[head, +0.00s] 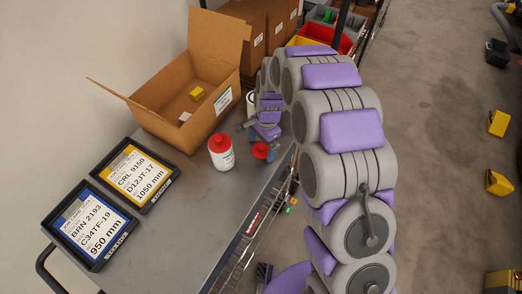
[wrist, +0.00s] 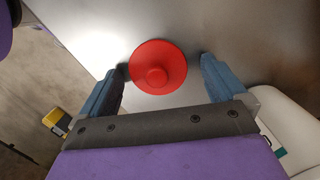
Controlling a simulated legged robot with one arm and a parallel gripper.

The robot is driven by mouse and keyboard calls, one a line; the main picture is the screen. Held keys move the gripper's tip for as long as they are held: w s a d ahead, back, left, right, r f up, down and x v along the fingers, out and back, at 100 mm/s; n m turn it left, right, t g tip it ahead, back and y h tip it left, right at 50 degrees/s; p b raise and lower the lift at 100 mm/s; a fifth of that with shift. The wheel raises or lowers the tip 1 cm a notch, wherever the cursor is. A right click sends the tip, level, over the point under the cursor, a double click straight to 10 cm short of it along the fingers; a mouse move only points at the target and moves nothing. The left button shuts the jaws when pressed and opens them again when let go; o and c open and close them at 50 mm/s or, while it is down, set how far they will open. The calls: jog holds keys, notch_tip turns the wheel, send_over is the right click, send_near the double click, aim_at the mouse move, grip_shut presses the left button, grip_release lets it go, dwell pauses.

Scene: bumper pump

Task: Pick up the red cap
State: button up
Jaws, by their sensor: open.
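The red cap (wrist: 158,68) shows in the wrist view as a round red disc with a raised knob, lying on the grey metal tabletop (wrist: 215,25). My gripper (wrist: 158,72) is open, with one blue-grey finger on each side of the cap. The left finger looks close to the cap's edge, and there is a gap on the right. In the head view the cap (head: 260,151) sits near the table's right edge, just below my gripper (head: 262,140). A white bottle with a red top (head: 221,152) stands upright to its left.
An open cardboard box (head: 165,125) with a yellow item (head: 197,94) inside stands at the back. Two label trays (head: 134,175) (head: 90,225) lie at the left. The table's front middle is clear. Yellow objects (head: 498,123) lie on the floor at right.

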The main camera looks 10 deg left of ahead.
jog(key=shift+a, duration=0.15)
jog(key=shift+c, duration=0.3)
jog(key=shift+d, duration=0.4)
jog(key=c, duration=0.6)
jog(key=shift+a, duration=0.25)
jog(key=c, duration=0.4)
jog(key=shift+c, duration=0.2)
